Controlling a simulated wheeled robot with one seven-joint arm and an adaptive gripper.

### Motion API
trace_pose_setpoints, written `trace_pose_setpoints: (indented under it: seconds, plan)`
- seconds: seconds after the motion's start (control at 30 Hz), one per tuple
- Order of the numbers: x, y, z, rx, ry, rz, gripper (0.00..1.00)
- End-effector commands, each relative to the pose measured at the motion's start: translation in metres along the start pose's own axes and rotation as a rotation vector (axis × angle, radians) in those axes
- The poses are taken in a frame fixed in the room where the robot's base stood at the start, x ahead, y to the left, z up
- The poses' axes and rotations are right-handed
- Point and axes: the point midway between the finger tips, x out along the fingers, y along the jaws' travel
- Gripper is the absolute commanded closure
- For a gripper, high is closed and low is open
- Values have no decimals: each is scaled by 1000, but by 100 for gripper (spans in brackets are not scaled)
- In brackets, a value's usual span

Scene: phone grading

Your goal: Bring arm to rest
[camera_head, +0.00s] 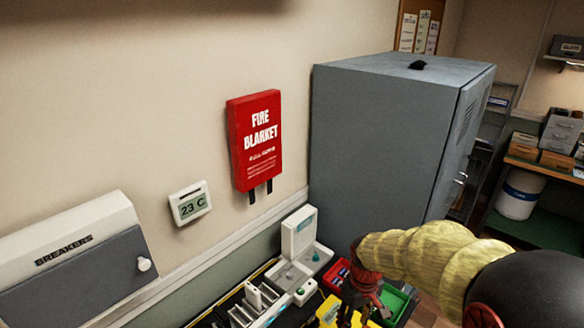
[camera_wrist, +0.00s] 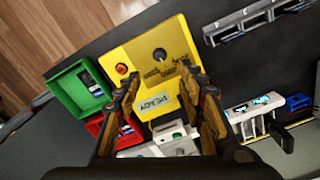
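My arm, in a yellow ribbed sleeve (camera_head: 425,250), reaches in from the right in the head view. My gripper (camera_head: 360,305) hangs at its end over the bench. In the wrist view the two fingers of my gripper (camera_wrist: 160,80) stand apart with nothing seen held between them. The head view shows only part of the yellow box (camera_head: 328,310), the rest being hidden by the gripper and the frame edge.
A green bin (camera_wrist: 72,107) and a red bin (camera_wrist: 95,127) lie beside the yellow box, each with a dark item inside. A white-grey device (camera_head: 298,235), a slotted rack (camera_head: 245,310) and a grey cabinet (camera_head: 380,140) stand nearby. A dark holder (camera_wrist: 255,20) sits on clear mat.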

Motion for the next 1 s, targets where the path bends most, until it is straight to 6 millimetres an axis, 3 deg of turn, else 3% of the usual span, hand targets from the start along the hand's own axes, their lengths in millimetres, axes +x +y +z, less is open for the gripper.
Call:
trace_pose_setpoints:
  seconds: [0.17,0.7,1.0]
  plan:
    - [2,-13,32,128,-52,-17,60]
    - [-134,-56,120,347,219,41,60]
    - [-189,-71,148,338,429,74,60]
